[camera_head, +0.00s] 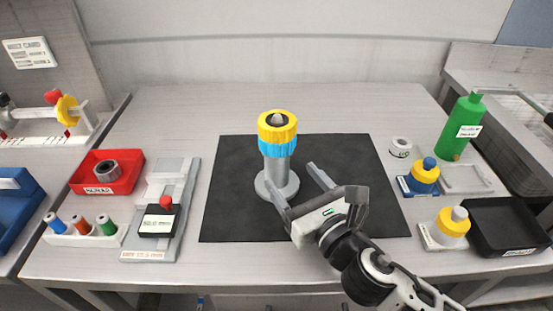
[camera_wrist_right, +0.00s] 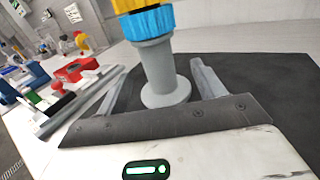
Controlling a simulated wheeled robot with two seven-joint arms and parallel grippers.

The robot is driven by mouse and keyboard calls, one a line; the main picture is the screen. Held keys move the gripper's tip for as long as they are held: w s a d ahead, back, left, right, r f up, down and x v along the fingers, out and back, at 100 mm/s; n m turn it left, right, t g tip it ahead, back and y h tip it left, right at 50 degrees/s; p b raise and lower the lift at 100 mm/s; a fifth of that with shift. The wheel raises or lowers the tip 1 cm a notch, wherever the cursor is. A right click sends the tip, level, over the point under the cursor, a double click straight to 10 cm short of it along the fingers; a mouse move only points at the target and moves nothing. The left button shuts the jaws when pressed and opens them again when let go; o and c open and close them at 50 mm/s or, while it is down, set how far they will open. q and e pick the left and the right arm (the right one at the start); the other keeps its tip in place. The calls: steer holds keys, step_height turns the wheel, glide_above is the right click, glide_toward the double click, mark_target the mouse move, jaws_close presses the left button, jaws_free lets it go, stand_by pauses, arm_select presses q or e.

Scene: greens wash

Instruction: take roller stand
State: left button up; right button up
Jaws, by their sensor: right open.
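The roller stand (camera_head: 279,173) is a grey post on a round grey base, upright on the black mat. On top of it sit a yellow knurled ring (camera_head: 277,123) and a blue ring (camera_head: 278,147). My right gripper (camera_head: 290,175) is open at the stand, low over the mat. In the right wrist view the grey post (camera_wrist_right: 158,75) rises between and just beyond the two spread fingers (camera_wrist_right: 160,85), with a gap visible on each side. Whether a finger touches the base cannot be told. My left gripper is not in view.
The black mat (camera_head: 225,205) is otherwise clear. On the left are a red bin (camera_head: 128,181), a grey fixture (camera_head: 183,190) and a rack of coloured plugs (camera_head: 82,238). On the right stand a green bottle (camera_head: 461,125), two yellow-topped pieces and a black tray (camera_head: 490,212).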

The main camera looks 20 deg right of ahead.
mark_target(285, 169)
steer(key=w, duration=0.3)
steer(key=shift+a, duration=0.3)
steer(key=shift+w+a+p, duration=0.15)
steer(key=shift+w+a, duration=0.1)
steer(key=shift+w, duration=0.6)
steer(key=shift+w+a+p, duration=0.2)
steer(key=shift+w, duration=0.7)
steer(key=shift+w+a+p, duration=0.15)
steer(key=shift+w+a, duration=0.1)
steer(key=shift+w, duration=0.6)
steer(key=c, duration=1.3)
